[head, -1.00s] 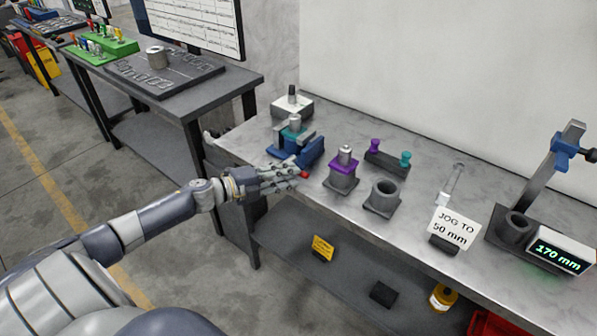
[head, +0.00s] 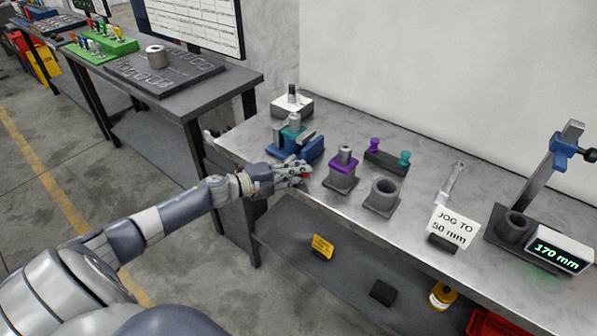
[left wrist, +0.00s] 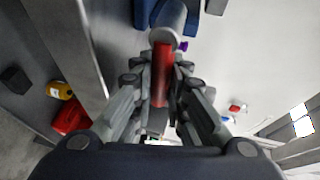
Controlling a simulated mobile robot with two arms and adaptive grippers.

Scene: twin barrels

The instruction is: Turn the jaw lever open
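The blue vise (head: 284,150) stands on the bench at the left, with a teal-collared barrel (head: 294,123) upright in it. The jaw lever has a red handle (left wrist: 162,72), seen in the left wrist view running between my fingers from a grey cylinder (left wrist: 168,20). In the head view only a bit of red shows at my fingertips. My left gripper (head: 300,172) is in front of the vise at the bench's front edge, its fingers closed along both sides of the red handle. The handle's lower end is partly hidden by the fingers. My right gripper is not in view.
A purple-collared barrel (head: 343,165) in a grey stand is close to the right of my gripper. An empty grey holder (head: 382,197) and a rack (head: 386,160) with purple and teal knobs stand further right. A "JOG TO 50 mm" sign (head: 452,227) and a "170 mm" display (head: 558,252) follow.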

